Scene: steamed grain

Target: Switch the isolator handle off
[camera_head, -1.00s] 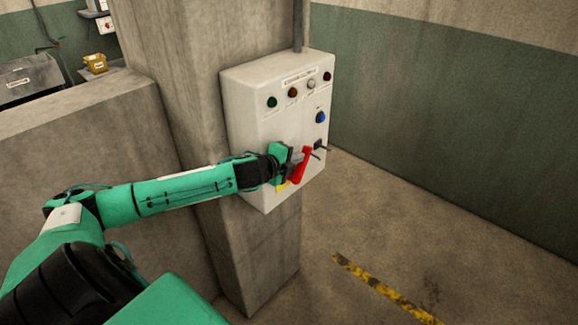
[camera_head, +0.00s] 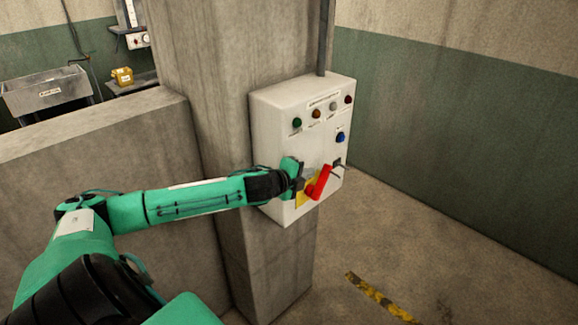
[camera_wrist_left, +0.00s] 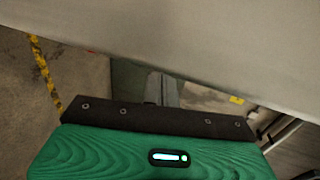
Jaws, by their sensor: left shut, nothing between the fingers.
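The red isolator handle (camera_head: 321,183) is on the lower front of a white control box (camera_head: 284,207) mounted on a concrete pillar. The handle is tilted, its upper end leaning to the right, in front of a yellow plate (camera_head: 301,198). My left gripper (camera_head: 299,184) is shut and empty, just left of the handle; I cannot tell whether it touches it. My right gripper is not in view.
Several coloured lamps and a blue button (camera_head: 340,137) sit above the handle. A low concrete wall (camera_head: 110,145) stands left of the pillar (camera_head: 230,60). The floor at right is clear, with a yellow-black stripe (camera_head: 380,297).

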